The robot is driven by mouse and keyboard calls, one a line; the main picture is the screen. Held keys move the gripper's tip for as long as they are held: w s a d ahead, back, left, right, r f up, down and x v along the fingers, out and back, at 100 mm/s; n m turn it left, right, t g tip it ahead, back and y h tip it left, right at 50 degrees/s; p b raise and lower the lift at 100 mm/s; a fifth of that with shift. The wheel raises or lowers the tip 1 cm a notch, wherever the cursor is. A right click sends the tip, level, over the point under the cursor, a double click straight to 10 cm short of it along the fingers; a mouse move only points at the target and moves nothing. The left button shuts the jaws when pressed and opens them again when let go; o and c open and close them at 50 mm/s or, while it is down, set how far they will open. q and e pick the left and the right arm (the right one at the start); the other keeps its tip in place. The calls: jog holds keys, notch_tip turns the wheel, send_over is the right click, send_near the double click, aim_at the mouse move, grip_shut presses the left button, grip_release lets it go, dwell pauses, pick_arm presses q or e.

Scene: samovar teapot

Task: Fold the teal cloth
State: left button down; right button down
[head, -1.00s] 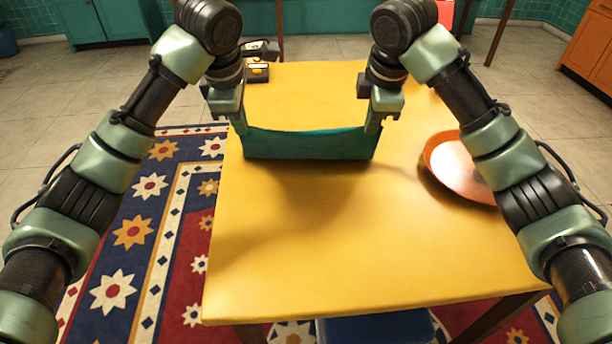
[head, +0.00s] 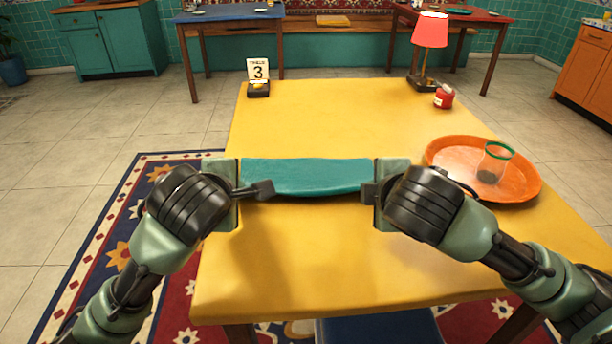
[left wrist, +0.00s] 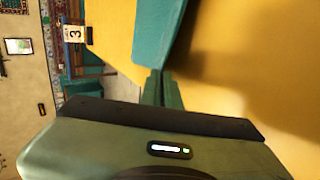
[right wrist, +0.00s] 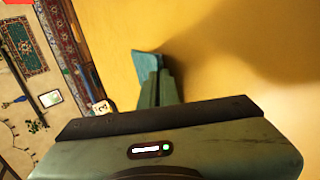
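The teal cloth (head: 306,176) is stretched as a narrow band between my two grippers over the yellow table (head: 300,265). Its near edge sags slightly and a shadow falls on the table in front of it. My left gripper (head: 230,178) is at the cloth's left end. In the left wrist view its fingers (left wrist: 159,78) are together on the cloth (left wrist: 160,35). My right gripper (head: 386,178) is at the right end. In the right wrist view its fingers (right wrist: 157,78) are together at a corner of the cloth (right wrist: 146,64).
An orange tray (head: 450,160) with a green-rimmed glass (head: 495,163) stands to the right. A red jar (head: 444,97), a red-shaded lamp (head: 430,32) and a number 3 sign (head: 258,72) stand at the far end. The near table is clear.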

pick_arm(q)
jog(key=shift+s, duration=0.1)
jog(key=c, duration=1.3)
grip_release()
pick_arm(e)
jog(key=c, duration=1.3)
grip_release()
jog(key=shift+s, duration=0.1)
pick_arm(q)
jog(key=shift+s+r, duration=0.1)
jog(key=shift+r, duration=0.25)
pick_arm(e)
jog(key=shift+s+r, duration=0.1)
jog(key=shift+r, duration=0.25)
pick_arm(q)
jog(key=s+r, duration=0.4)
jog(key=r, duration=0.1)
jog(key=s+r, duration=0.1)
jog(key=r, duration=0.2)
jog(key=shift+s+r, duration=0.1)
jog(key=shift+s, duration=0.3)
pick_arm(e)
jog(key=s+r, duration=0.4)
jog(key=r, duration=0.1)
jog(key=s+r, duration=0.1)
jog(key=r, duration=0.2)
jog(key=shift+s+r, duration=0.1)
jog(key=shift+s, duration=0.3)
